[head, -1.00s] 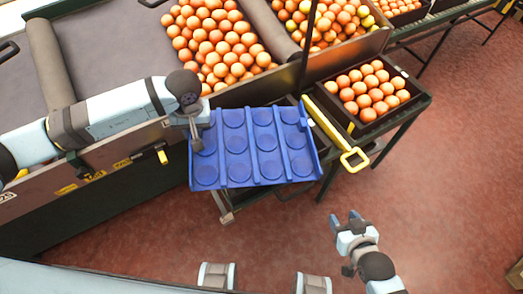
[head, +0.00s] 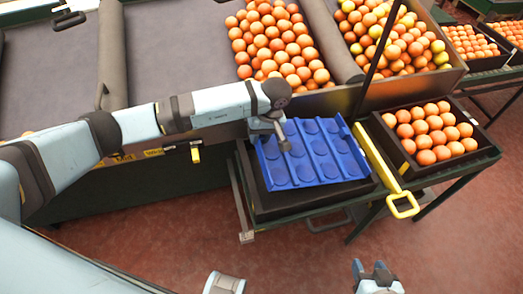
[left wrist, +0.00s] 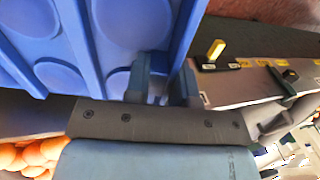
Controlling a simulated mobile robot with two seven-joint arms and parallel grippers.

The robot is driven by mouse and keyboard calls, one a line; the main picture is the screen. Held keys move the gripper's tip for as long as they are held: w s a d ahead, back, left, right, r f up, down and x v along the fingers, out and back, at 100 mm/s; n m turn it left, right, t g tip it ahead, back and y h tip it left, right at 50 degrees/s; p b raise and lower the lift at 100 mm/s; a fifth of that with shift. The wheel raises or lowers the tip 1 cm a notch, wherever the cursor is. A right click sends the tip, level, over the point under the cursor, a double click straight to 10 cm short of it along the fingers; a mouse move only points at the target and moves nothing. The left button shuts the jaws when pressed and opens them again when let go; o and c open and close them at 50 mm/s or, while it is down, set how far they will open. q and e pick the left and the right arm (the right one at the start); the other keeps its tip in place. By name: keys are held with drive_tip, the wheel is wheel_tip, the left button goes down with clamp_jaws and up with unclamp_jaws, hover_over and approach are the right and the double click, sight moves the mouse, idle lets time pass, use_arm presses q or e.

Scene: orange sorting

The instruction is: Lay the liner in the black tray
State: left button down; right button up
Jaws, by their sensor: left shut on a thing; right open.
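The blue liner (head: 326,166), a sheet with round hollows and raised ribs, is over the black tray (head: 262,208). The tray's near and left walls show around it; the liner covers most of its inside. I cannot tell whether the liner touches the tray. My left gripper (head: 281,139) is shut on the liner's left edge. In the left wrist view the fingers (left wrist: 164,88) pinch the edge of the liner (left wrist: 105,40). My right gripper (head: 370,268) is open and empty, low at the bottom edge, away from the tray.
A black crate of oranges (head: 462,160) stands right of the tray, with a yellow handled bar (head: 385,165) between them. Behind is a sorting bin with heaped oranges (head: 275,45) and a thin dark post (head: 378,60). Red floor (head: 300,260) in front is clear.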

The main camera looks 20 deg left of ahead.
sight(260, 141)
use_arm(q)
wheel_tip(260, 141, down, 3)
drive_tip(key=shift+f, duration=0.1)
wheel_tip(260, 141, down, 4)
drive_tip(key=shift+f, duration=0.1)
drive_tip(key=shift+f+b, duration=0.3)
drive_tip(key=shift+b, duration=0.2)
drive_tip(key=c, duration=1)
unclamp_jaws()
drive_tip(key=shift+o, duration=0.2)
drive_tip(key=shift+r, duration=0.15)
